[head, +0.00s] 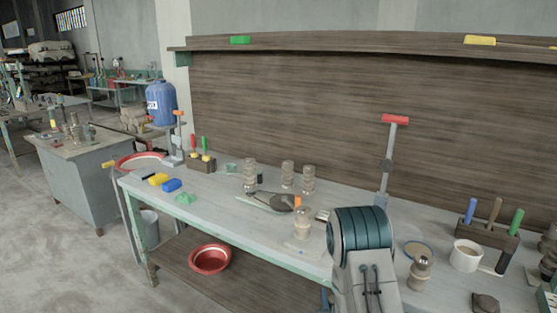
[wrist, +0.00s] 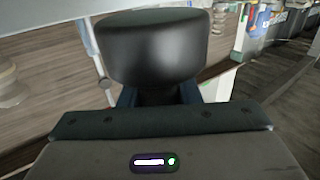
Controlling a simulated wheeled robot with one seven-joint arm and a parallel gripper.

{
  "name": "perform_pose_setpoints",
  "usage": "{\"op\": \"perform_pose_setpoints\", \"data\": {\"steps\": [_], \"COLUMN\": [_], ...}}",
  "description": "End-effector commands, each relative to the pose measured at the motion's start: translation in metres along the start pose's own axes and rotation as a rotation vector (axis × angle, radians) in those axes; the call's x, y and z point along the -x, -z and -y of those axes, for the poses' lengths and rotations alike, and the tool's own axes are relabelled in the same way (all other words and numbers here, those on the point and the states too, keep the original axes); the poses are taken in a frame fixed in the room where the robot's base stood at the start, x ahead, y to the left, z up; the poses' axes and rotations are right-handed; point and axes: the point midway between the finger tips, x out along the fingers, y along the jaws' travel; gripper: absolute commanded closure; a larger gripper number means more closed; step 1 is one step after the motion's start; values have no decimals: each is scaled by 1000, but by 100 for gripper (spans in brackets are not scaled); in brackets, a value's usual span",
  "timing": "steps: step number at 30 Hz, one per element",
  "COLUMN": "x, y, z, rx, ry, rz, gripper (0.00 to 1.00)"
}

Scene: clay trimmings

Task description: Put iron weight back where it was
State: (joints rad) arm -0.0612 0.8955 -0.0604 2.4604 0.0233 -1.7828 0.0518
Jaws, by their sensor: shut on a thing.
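A dark, rounded, cylinder-shaped iron weight (wrist: 152,50) with a narrower neck fills the upper middle of the wrist view. My gripper (wrist: 158,95) is shut on its neck, with one finger on each side. In the head view, my arm's teal link stands at the front of the bench and hides the gripper and the weight. No mark of the weight's former place can be made out.
The long pale workbench (head: 215,205) carries several ribbed clay-coloured stacks (head: 250,172), a red-topped stand (head: 396,120), a white mug (head: 465,256) and a tool block (head: 486,235). A red bowl (head: 210,259) sits on the lower shelf.

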Motion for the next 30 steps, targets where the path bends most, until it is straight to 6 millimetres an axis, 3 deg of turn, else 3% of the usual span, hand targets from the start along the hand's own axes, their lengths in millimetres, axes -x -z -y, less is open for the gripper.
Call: {"op": "perform_pose_setpoints", "data": {"steps": [5,23,26,30], "x": [8,8,5,-1], "y": [7,8,12,26], "z": [0,-1,-8,-33], "rx": [-1,0,1,0], "ry": [0,-5,-27,-108], "rz": [-7,-7,-9,-12], "gripper": [100,100,100,100]}}
